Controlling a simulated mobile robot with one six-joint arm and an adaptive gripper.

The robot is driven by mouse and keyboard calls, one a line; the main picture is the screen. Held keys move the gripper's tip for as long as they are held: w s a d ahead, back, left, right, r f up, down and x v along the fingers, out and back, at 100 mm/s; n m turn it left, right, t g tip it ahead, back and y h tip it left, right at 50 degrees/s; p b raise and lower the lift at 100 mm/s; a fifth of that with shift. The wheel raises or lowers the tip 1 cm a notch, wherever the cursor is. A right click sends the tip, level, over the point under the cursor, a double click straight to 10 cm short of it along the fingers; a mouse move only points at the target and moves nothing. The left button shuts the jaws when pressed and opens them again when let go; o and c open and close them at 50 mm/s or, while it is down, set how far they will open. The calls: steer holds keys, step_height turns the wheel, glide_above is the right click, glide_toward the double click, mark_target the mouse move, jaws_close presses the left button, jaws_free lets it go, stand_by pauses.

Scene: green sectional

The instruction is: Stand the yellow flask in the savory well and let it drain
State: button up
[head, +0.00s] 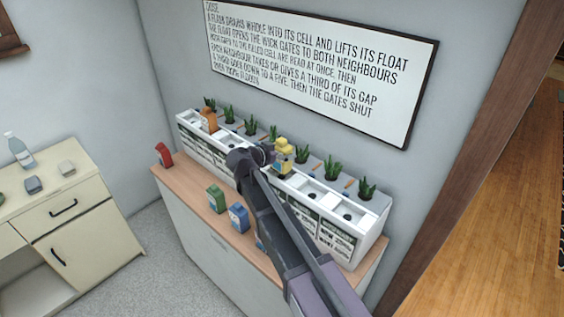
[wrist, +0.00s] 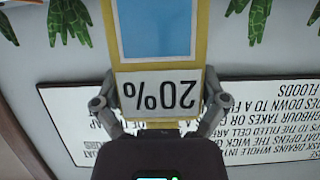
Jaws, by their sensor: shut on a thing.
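The yellow flask (head: 284,148) is over the middle of the white planter (head: 368,243), near the plants at its back. In the wrist view the flask (wrist: 203,45) has a blue window and an upside-down "20%" label. My gripper (head: 268,154) is shut on the flask, one finger on each side of the label in the wrist view (wrist: 160,108). The planter has a row of square wells with front labels too small to read, so I cannot tell which is savory. My arm hides the middle wells. Whether the flask's lower end is inside a well is unclear.
An orange flask (head: 209,120) stands at the planter's left end. Red (head: 164,155), green (head: 217,199) and blue (head: 238,217) containers stand on the wooden cabinet top (head: 187,191). A framed rule sign (head: 398,88) hangs behind. A cream desk (head: 92,198) stands left.

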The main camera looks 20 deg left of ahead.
steer(key=shift+s+f+b, duration=0.1)
steer(key=shift+f+b, duration=1.25)
steer(key=shift+f, duration=0.35)
steer(key=shift+f, duration=0.15)
steer(key=o, duration=0.9)
steer(key=shift+s+r, duration=0.1)
steer(key=shift+r, duration=0.2)
steer(key=shift+p+v, duration=2.35)
steer(key=shift+v, duration=3.55)
